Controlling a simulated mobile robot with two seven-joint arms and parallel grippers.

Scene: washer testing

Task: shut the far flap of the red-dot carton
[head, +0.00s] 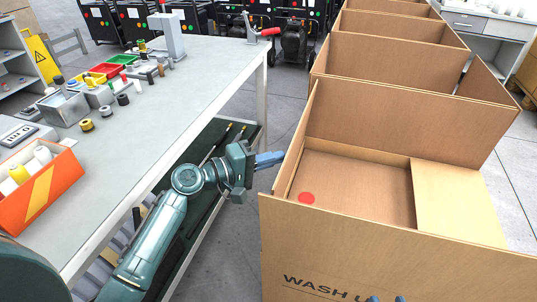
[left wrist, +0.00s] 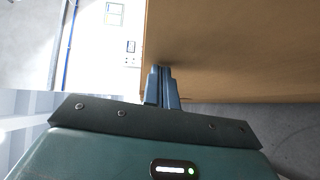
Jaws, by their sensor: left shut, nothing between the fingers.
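The red-dot carton is open on top at the right of the head view. Its far flap (head: 390,125) stands up, leaning back a little. Its near flap (head: 400,245), printed "WASH", also stands up. Between them lie a brown panel with a red dot (head: 306,198) and a paler panel (head: 455,200) on the right. My left gripper (head: 281,157) is shut and empty at the carton's left side, near the far flap's left end. In the left wrist view its fingers (left wrist: 162,72) are close to a cardboard face; contact is unclear. My right gripper (head: 386,299) shows only two separated fingertips at the bottom edge.
More open cartons (head: 390,62) stand in a row behind. A grey workbench (head: 165,105) at the left holds small parts and an orange box (head: 40,190). My left arm passes over the bench's lower shelf edge. Floor shows between bench and carton.

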